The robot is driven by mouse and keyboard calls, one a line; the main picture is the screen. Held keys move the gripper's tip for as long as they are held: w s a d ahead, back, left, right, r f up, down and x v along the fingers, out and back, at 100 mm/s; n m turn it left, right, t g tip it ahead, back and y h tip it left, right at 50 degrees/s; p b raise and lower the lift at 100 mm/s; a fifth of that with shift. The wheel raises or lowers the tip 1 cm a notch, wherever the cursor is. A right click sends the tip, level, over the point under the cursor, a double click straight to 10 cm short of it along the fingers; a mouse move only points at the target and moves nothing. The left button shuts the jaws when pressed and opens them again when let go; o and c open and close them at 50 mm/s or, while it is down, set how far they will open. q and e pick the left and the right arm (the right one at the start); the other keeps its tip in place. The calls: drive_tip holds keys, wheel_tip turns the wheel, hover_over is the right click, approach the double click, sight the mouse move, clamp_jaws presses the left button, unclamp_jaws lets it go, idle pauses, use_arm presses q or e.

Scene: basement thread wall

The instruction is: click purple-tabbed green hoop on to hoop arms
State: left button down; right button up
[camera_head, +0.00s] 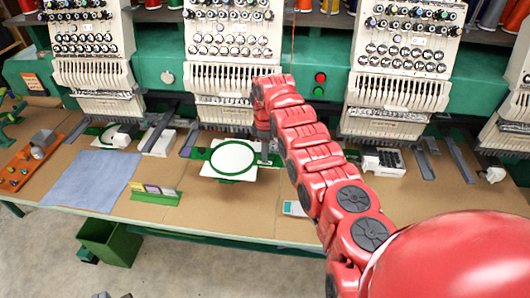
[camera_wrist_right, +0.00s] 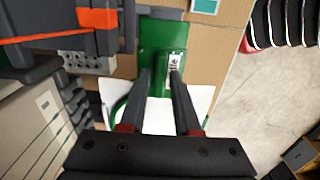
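A green hoop (camera_head: 210,157) with white fabric (camera_head: 234,157) lies level in front of the middle embroidery machine. White fabric (camera_wrist_right: 198,100) shows beyond and between the fingers. Contact with the bracket cannot be told.
The middle machine's needle head (camera_head: 222,75) stands just behind the hoop. Dark arms (camera_head: 192,138) flank it. A blue cloth (camera_head: 90,180), a green card holder (camera_head: 155,196) and an orange tray (camera_head: 28,165) are on the table at left. A green bin (camera_head: 108,243) stands on the floor.

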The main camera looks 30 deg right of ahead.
drive_tip(key=shift+o, duration=1.3)
drive_tip(key=shift+r, duration=0.1)
drive_tip(key=shift+w+r+b, duration=0.1)
drive_tip(key=shift+r+b, duration=0.2)
wheel_tip(320, 180, up, 8)
drive_tip(key=b, duration=0.3)
drive_tip(key=shift+f, duration=0.15)
wheel_tip(320, 180, up, 9)
drive_tip(key=p, duration=0.7)
drive_tip(key=shift+p, duration=0.3)
drive_tip(key=shift+f, duration=0.1)
